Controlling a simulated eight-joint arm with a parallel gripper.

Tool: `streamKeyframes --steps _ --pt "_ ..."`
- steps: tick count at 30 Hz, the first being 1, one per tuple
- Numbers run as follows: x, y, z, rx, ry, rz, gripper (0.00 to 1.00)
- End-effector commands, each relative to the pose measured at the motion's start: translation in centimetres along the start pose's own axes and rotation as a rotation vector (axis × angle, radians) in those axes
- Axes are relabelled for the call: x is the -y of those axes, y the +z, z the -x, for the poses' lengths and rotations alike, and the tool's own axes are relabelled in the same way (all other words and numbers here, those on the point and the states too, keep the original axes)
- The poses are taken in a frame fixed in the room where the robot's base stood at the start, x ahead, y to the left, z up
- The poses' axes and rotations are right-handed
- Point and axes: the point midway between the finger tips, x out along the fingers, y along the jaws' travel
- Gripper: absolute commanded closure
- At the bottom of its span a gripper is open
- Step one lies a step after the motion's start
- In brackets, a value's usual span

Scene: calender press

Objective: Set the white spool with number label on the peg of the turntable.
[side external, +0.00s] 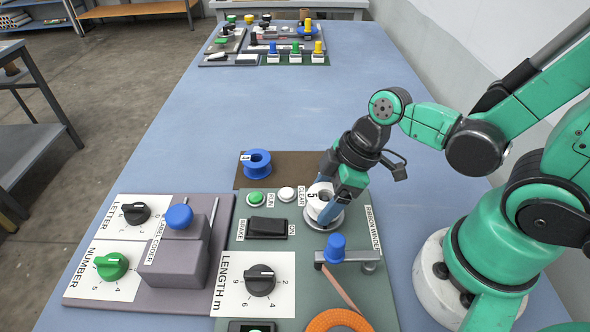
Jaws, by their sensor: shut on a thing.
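The white spool (313,203) carries a black number label that reads 5. My gripper (325,200) is shut on the spool from above and partly covers it. The spool is over the round grey turntable (336,225) on the green ribbon winder panel. I cannot tell whether the spool rests on the turntable or hangs just above it. The peg is hidden by the spool and my gripper.
A blue spool (257,163) stands on a brown mat (300,164) behind the panel. A blue-knobbed lever (335,248) is just in front of the turntable. The blue table behind is clear up to another panel group.

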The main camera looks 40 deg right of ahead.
Motion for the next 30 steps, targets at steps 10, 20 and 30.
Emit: streamKeyframes --steps 10,20,30 --pt "-0.01 0.02 -0.07 0.0 0.0 0.0 0.78" --pt "-0.01 0.22 -0.55 0.0 0.0 0.0 0.78" --pt "-0.01 0.27 -0.69 0.0 0.0 0.0 0.78"
